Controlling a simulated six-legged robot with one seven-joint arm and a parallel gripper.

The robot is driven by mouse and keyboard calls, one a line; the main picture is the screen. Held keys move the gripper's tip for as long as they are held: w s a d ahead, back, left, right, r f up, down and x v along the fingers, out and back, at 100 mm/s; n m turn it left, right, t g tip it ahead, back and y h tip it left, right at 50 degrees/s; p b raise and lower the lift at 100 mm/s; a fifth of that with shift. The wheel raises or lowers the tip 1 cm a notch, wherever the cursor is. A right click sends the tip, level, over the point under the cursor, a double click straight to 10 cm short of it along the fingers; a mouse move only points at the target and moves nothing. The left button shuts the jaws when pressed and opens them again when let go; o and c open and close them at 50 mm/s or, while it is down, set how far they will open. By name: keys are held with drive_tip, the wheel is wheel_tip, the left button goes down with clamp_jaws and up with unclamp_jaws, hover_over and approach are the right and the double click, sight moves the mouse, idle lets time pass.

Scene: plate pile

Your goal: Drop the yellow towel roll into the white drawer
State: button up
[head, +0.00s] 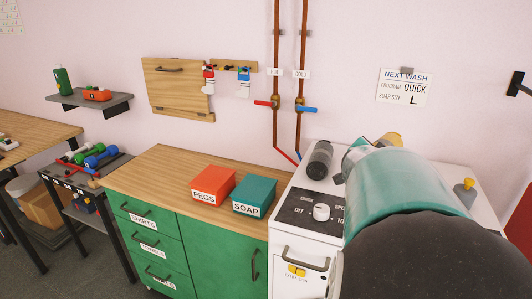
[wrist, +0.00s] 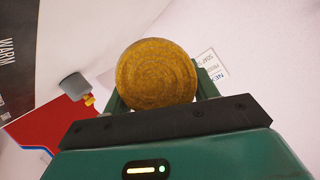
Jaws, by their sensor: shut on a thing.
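My gripper (wrist: 160,88) is shut on the yellow towel roll (wrist: 157,74). The wrist view shows the roll's round, spiral-grained end between the green fingers. In the head view a small yellow part of the roll (head: 393,139) shows beyond my teal arm, above the white machine (head: 283,235); my arm hides most of the gripper there. The white drawer (head: 286,262) seems to be the white front with a grey handle on the machine, below the control panel. It looks shut, and its right side is partly hidden by my arm.
Red PEGS (head: 213,184) and teal SOAP (head: 254,195) boxes sit on the wooden counter (head: 150,168) above green drawers. Pipes (head: 276,70) run up the wall.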

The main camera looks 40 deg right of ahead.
drive_tip(key=d+f, duration=0.1)
drive_tip(key=f, duration=0.1)
drive_tip(key=w+d+f, duration=0.1)
drive_tip(key=d+f, duration=0.1)
drive_tip(key=w+d+f, duration=0.1)
drive_tip(key=d+f, duration=0.1)
drive_tip(key=shift+d, duration=0.15)
drive_tip(key=shift+w+f, duration=0.1)
drive_tip(key=shift+f, duration=1.6)
drive_tip(key=shift+d+f, duration=0.1)
drive_tip(key=shift+f, duration=0.05)
drive_tip(key=o, duration=1.1)
